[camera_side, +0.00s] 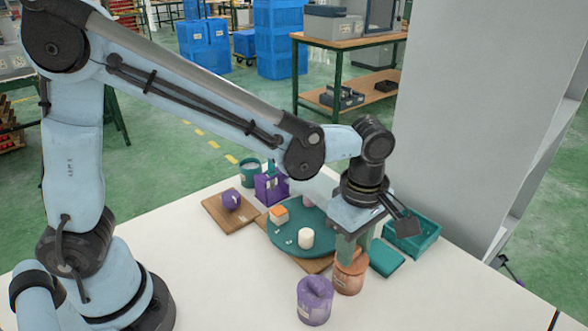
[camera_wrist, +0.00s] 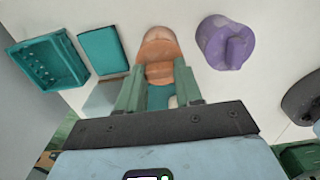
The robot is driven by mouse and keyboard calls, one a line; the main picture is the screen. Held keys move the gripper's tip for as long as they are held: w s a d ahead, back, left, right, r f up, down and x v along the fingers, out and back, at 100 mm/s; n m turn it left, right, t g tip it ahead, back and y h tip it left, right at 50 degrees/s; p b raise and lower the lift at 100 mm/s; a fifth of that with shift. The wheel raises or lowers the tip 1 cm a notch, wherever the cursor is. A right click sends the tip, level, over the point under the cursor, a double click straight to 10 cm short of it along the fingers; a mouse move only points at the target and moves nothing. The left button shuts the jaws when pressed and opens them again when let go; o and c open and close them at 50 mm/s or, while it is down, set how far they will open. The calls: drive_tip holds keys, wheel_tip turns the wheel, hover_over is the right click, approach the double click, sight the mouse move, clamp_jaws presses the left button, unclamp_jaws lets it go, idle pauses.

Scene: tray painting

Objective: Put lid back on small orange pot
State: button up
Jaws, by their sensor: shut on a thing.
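The small orange pot (camera_side: 349,284) stands upright on the white table, directly below my gripper (camera_side: 351,254). My gripper points down and is shut on the orange lid (camera_side: 352,264), which is at the pot's top. In the wrist view the lid (camera_wrist: 160,72) shows between the two green fingers of my gripper (camera_wrist: 160,66), with the orange pot (camera_wrist: 160,36) just beyond it. The fingers hide part of the lid and rim, so I cannot tell whether the lid is fully seated.
A teal block (camera_side: 386,258) and teal crate (camera_side: 428,240) lie to the right. Behind left is a round teal plate (camera_side: 285,238) bearing small items. A grey pillar (camera_side: 465,120) rises at right.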

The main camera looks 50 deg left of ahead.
idle(0.3)
drive_tip(key=o, duration=1.6)
drive_tip(key=shift+r, duration=3.5)
clamp_jaws()
